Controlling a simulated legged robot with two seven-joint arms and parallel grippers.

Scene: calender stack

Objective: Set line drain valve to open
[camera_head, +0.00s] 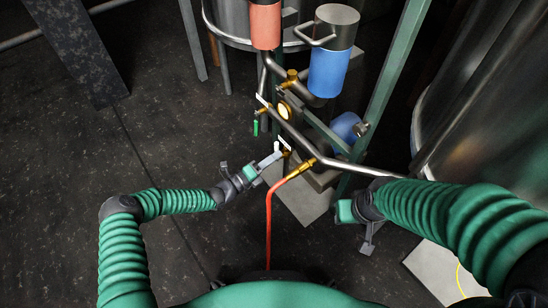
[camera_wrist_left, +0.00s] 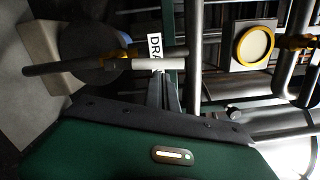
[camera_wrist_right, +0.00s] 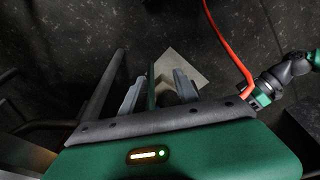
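The drain valve handle (camera_head: 277,147) is a small white lever on the low pipework in the head view. In the left wrist view the white handle (camera_wrist_left: 145,64) lies sideways just beyond my fingertips, beside a white label (camera_wrist_left: 155,47) reading "DRA", the rest cut off. My left gripper (camera_head: 268,161) is at the handle; its fingers (camera_wrist_left: 162,80) look close together. I cannot tell whether they touch the handle. A red hose (camera_head: 268,220) hangs from the brass fitting (camera_head: 302,168) nearby. My right gripper (camera_head: 367,238) is open and empty, low on the right (camera_wrist_right: 160,88).
A lit round gauge (camera_head: 285,110) and a green-handled valve (camera_head: 256,127) are above the drain handle. Red (camera_head: 265,25) and blue (camera_head: 328,72) cylinders stand behind. Green frame posts (camera_head: 385,85) and a large metal tank (camera_head: 475,90) bound the right.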

